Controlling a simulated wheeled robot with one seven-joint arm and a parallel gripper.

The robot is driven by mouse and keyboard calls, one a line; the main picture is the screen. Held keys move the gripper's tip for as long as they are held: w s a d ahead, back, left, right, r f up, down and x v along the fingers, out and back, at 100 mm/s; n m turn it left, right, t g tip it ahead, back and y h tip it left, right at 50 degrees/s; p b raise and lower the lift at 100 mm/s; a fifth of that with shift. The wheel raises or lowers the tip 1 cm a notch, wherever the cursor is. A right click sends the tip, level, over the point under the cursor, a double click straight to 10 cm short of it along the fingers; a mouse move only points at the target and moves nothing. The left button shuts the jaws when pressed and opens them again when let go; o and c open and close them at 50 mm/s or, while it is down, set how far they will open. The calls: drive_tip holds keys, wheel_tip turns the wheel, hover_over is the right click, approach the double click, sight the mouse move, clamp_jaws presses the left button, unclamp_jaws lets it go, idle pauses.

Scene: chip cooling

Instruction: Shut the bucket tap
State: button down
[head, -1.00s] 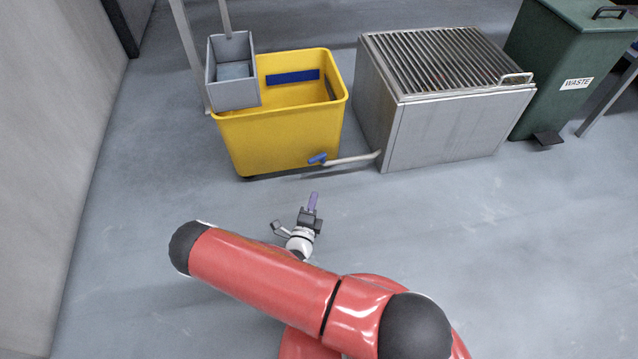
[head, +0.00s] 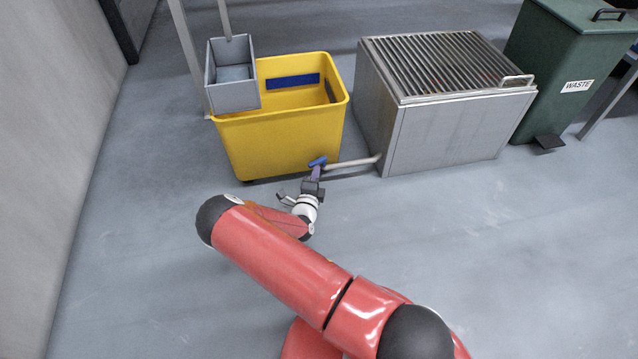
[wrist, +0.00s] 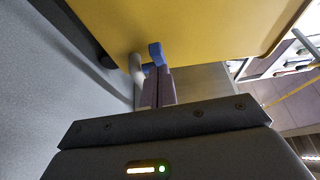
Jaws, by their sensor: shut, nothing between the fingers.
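The yellow bucket (head: 275,138) stands on the floor, and its side fills the upper part of the wrist view (wrist: 200,25). The tap's blue handle (head: 318,161) sits low at the bucket's right front, at the end of a grey pipe (head: 350,163). In the wrist view the blue handle (wrist: 155,53) shows just beyond my fingertips. My gripper (head: 316,172) is shut and empty, with its purple fingers pointing at the handle. The fingertips are at or very close to the handle; I cannot tell whether they touch it.
A metal box with a slatted top (head: 445,125) stands right of the bucket, joined to the pipe. A grey wringer box (head: 232,95) hangs at the bucket's left rim. A green waste bin (head: 565,70) is at the far right. The floor in front is clear.

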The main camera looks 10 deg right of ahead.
sight(309, 166)
drive_tip(key=shift+w+a, duration=0.15)
drive_tip(key=shift+w, duration=0.05)
drive_tip(key=shift+w+a, duration=0.9)
drive_tip(key=shift+w, duration=0.05)
